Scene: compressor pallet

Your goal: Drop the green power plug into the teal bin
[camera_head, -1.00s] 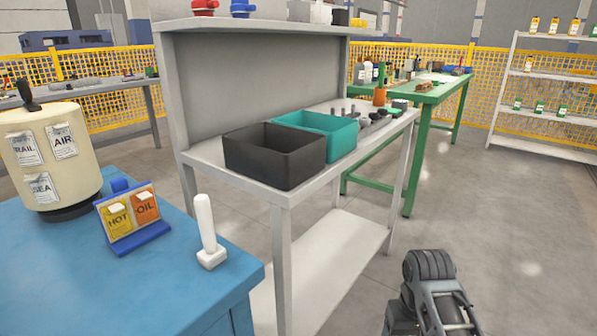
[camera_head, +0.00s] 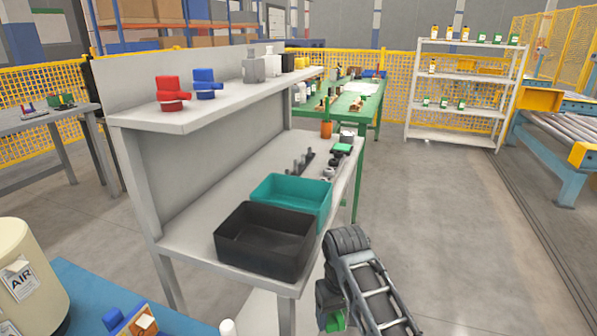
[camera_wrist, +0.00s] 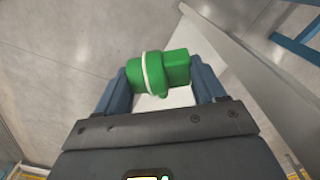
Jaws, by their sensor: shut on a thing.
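The green power plug (camera_wrist: 155,74) is held between the two fingers of my gripper (camera_wrist: 164,84) in the wrist view. It has a pale ring around its body. In the head view the plug (camera_head: 336,321) shows at the bottom, below my arm, and the gripper is mostly hidden there. The teal bin (camera_head: 316,193) stands on the grey workbench, behind a black bin. Its visible inside looks empty. The plug is in front of the bench, apart from the bins and lower in the picture.
The black bin (camera_head: 233,254) stands at the near end of the grey workbench (camera_head: 190,225), next to the teal bin. A shelf (camera_head: 190,115) with red and blue valves overhangs the bench's back. The blue table (camera_head: 75,290) is at lower left. Floor to the right is clear.

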